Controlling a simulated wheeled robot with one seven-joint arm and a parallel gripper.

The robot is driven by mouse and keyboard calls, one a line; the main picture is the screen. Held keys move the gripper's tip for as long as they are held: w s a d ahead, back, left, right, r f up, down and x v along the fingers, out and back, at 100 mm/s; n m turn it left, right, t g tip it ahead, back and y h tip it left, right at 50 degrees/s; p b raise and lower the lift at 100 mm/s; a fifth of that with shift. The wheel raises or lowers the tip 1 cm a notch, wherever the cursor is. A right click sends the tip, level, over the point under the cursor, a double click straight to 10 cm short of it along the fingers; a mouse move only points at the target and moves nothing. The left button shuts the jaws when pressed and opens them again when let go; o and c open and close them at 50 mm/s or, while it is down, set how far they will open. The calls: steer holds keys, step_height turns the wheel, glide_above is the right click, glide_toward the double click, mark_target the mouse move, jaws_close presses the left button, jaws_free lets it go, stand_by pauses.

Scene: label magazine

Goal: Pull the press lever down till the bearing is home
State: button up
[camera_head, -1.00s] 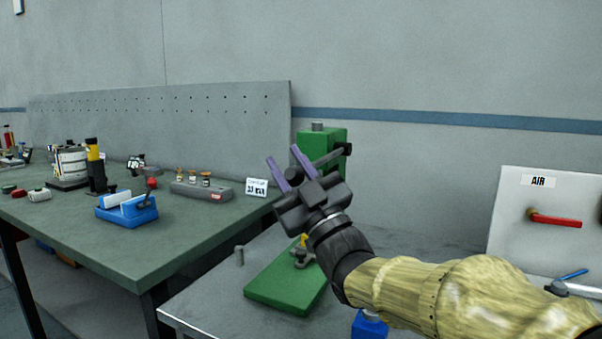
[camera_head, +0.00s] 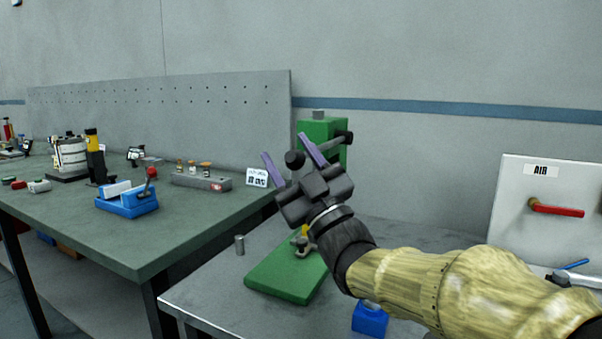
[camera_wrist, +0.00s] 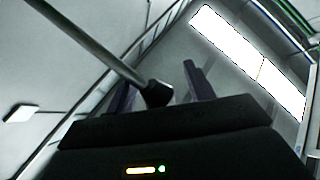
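The green arbor press stands on the grey bench, its head (camera_head: 325,128) behind my gripper and its base (camera_head: 285,272) below. Its lever ends in a dark knob (camera_head: 294,160). In the wrist view the lever's grey rod (camera_wrist: 90,40) runs from the upper left to the knob (camera_wrist: 157,93). My gripper (camera_head: 293,158) is open, with its purple fingers on either side of the knob. In the wrist view a gap shows between the knob and the right finger. A small grey and yellow part (camera_head: 303,242) sits on the press base. The bearing cannot be made out clearly.
A grey pin (camera_head: 240,245) stands left of the press base. A blue block (camera_head: 369,319) is under my arm. A white AIR panel (camera_head: 520,205) with a red handle (camera_head: 557,210) stands at right. A green-topped table (camera_head: 140,240) with tools is at left.

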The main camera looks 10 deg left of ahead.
steer(key=b+v, duration=0.1)
steer(key=v, duration=1.6)
steer(key=shift+f, duration=0.2)
